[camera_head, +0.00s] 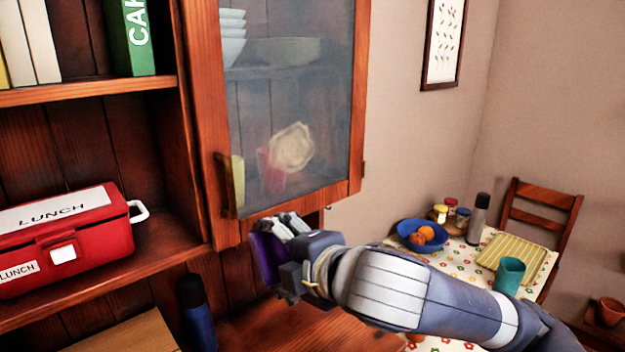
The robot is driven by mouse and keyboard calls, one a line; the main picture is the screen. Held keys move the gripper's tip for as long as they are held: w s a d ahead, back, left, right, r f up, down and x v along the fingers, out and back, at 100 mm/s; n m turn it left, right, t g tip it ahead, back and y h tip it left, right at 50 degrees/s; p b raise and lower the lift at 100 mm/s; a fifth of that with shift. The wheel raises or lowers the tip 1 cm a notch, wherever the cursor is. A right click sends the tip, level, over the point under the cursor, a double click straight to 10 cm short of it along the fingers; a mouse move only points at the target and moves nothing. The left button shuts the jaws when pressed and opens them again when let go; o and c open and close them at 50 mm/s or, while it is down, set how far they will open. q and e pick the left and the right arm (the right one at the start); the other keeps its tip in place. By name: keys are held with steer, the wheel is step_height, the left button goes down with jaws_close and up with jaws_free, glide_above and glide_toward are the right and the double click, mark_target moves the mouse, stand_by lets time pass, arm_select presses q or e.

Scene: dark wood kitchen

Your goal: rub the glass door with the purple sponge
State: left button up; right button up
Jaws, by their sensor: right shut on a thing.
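The glass door (290,110) of the wooden cabinet is shut, with a hazy pane in an orange-brown frame and a dark handle at its lower left. A pale smeared patch (291,148) shows on the pane, right of its lower middle. My right gripper (272,238) is shut on the purple sponge (268,254), just below the door's bottom edge. The gripper hides part of the sponge. I cannot tell whether the gripper touches the door frame. My left gripper is not in view.
A red lunch box (95,245) sits on the left shelf. A dark blue bottle (198,315) stands below my gripper to the left. A dining table with a blue bowl (410,240), a teal cup (508,276) and a chair (540,212) is at right. Wooden counter lies below.

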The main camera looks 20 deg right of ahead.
mark_target(271, 161)
steer(key=w+d+r+n+t+y, duration=0.15)
steer(key=d+r+t+y, duration=0.35)
steer(key=r, duration=0.6)
steer(key=shift+w+a+g+h, duration=0.15)
steer(key=shift+w+h, duration=0.2)
steer(key=shift+w, duration=0.55)
steer(key=shift+w+a+g+h, duration=0.2)
steer(key=shift+w+h, duration=0.1)
steer(key=shift+w, duration=0.65)
steer(key=shift+w+a+g+h, duration=0.15)
steer(key=shift+w+h, duration=0.2)
steer(key=shift+w, duration=0.55)
steer(key=shift+p+x, duration=0.4)
steer(key=shift+x, duration=0.55)
steer(key=shift+d, duration=0.1)
